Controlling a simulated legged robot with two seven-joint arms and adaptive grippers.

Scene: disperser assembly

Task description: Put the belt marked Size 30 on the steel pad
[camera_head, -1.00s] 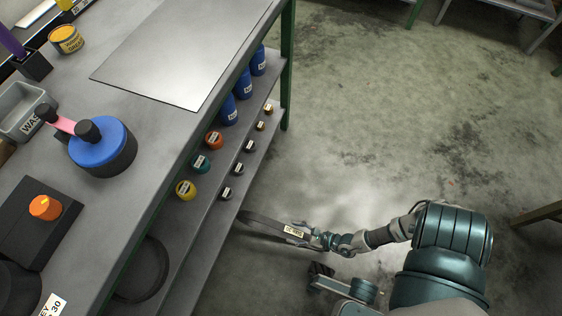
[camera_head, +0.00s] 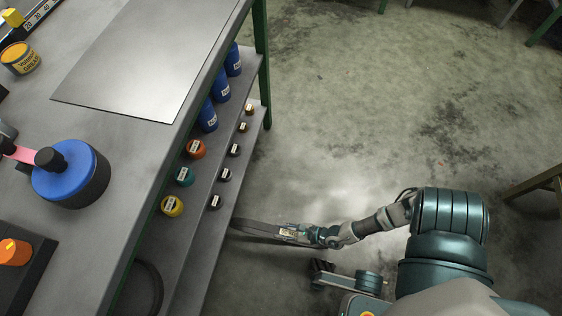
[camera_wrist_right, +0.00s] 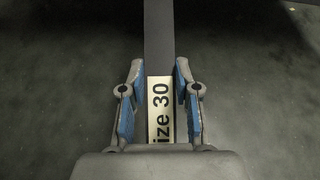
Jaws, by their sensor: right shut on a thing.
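The belt marked Size 30 is a dark flat band (camera_head: 258,229) with a pale label, held out beside the bench's lower shelf edge. In the right wrist view its label (camera_wrist_right: 160,108) reads "ize 30", with the start cut off from sight. My right gripper (camera_head: 300,234) is shut on the belt at the label, with a blue-padded finger on each side. The steel pad (camera_head: 150,58) is a flat grey sheet on the bench top, bare, up and left of the gripper.
The bench (camera_head: 125,165) fills the left. On it are a blue-topped round device (camera_head: 68,180), a yellow tin (camera_head: 20,58) and an orange knob (camera_head: 14,252). The shelf below holds blue cans (camera_head: 220,88) and several small labelled jars. The floor (camera_head: 370,110) right of it is clear.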

